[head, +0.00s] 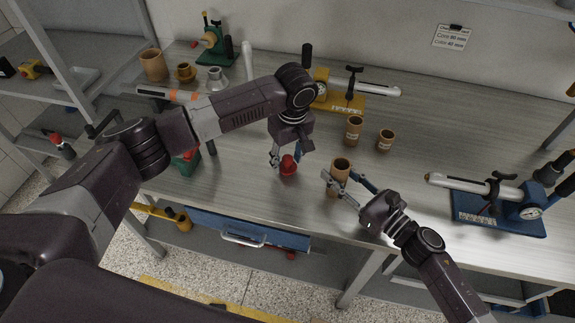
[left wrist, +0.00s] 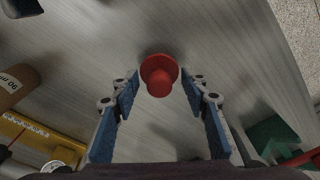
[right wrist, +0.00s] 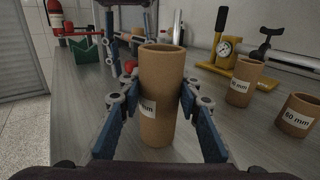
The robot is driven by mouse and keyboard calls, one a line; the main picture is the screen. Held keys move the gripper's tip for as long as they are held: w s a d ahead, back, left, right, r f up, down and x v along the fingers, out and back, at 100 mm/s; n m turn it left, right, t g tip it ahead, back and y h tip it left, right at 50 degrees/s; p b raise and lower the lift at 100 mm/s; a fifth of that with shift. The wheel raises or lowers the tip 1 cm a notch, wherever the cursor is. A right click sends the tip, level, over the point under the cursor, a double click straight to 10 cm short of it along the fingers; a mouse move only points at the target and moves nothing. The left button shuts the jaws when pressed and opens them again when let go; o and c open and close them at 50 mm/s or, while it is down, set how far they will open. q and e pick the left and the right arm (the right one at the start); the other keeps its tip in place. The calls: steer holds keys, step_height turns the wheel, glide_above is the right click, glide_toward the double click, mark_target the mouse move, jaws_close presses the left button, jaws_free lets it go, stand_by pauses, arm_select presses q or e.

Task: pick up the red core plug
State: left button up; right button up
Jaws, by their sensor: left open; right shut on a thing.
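The red core plug (head: 288,165) stands on the grey table near its front edge. It also shows in the left wrist view (left wrist: 158,75), between and just ahead of the open fingers. My left gripper (head: 287,158) is open above the plug, fingers pointing down, apart from it. My right gripper (head: 338,183) is shut on a brown cardboard core (head: 340,172). In the right wrist view the core (right wrist: 160,95) is upright between the fingers, with a partly hidden "mm" label.
Two more cardboard cores (head: 354,130) (head: 385,140) stand to the right. A yellow-based tool (head: 340,100) is behind, and a blue-based one (head: 500,212) is at the right. A green block (head: 186,163) lies left of the plug. An open blue drawer (head: 245,229) is below.

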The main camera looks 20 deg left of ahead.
mark_target(291, 158)
arm_select(q)
jaws_close()
steer(key=r, duration=0.7)
steer(key=d+r, duration=0.1)
steer(key=r, duration=0.2)
steer(key=shift+r, duration=0.15)
steer(key=s+d+r+m, duration=0.3)
steer(key=d+r+m, duration=0.3)
steer(key=d+r, duration=0.3)
steer(key=d, duration=0.4)
steer(key=shift+h, duration=0.3)
steer(key=shift+f, duration=0.1)
